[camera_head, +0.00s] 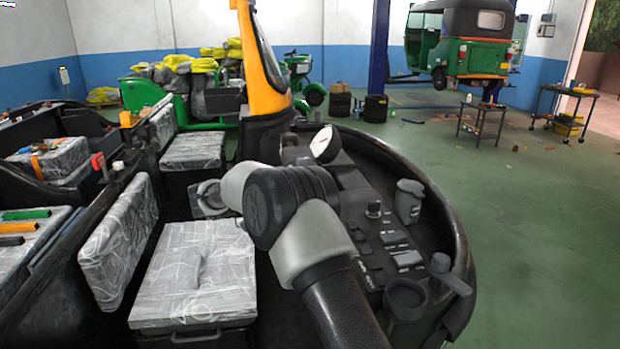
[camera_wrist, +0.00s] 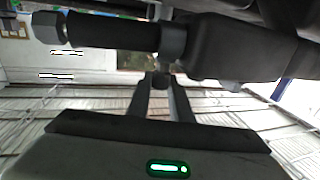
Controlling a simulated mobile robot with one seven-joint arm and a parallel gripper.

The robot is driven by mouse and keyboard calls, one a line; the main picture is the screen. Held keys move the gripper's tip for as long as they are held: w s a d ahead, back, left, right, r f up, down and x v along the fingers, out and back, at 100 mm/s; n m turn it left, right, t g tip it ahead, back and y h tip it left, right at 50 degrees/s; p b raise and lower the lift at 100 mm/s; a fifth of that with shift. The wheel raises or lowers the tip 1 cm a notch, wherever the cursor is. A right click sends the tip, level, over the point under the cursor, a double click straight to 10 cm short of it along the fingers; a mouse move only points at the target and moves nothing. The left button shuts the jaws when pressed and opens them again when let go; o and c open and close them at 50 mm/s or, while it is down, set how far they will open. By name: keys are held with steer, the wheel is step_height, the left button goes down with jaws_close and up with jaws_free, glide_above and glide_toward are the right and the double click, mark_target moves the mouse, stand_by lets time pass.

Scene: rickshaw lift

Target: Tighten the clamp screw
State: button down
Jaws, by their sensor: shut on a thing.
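In the wrist view my gripper (camera_wrist: 161,84) reaches up from the bottom, its two dark fingers closed around a small dark round knob that looks like the clamp screw (camera_wrist: 161,79). The screw sits just under a grey collar (camera_wrist: 173,46) on a horizontal black bar (camera_wrist: 112,31). The bar ends at the left in a grey hex-shaped cap (camera_wrist: 48,28) and runs at the right into a wide dark housing (camera_wrist: 235,48). The fingertips hide part of the screw, so its turn cannot be seen. In the head view my arm crosses the middle and the fingertips cannot be made out.
In the head view a dark dashboard (camera_head: 390,238) with knobs and switches curves right of my arm. A plastic-wrapped seat (camera_head: 195,272) lies left of it, below an upright backrest (camera_head: 118,240). An orange pillar (camera_head: 258,62) rises behind. Open green floor (camera_head: 545,235) lies right.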

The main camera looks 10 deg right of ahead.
steer(key=shift+d+f, duration=0.1)
steer(key=c, duration=1.6)
jaws_free()
steer(key=p+v, duration=0.1)
steer(key=v, duration=1.6)
steer(key=shift+a, duration=0.2)
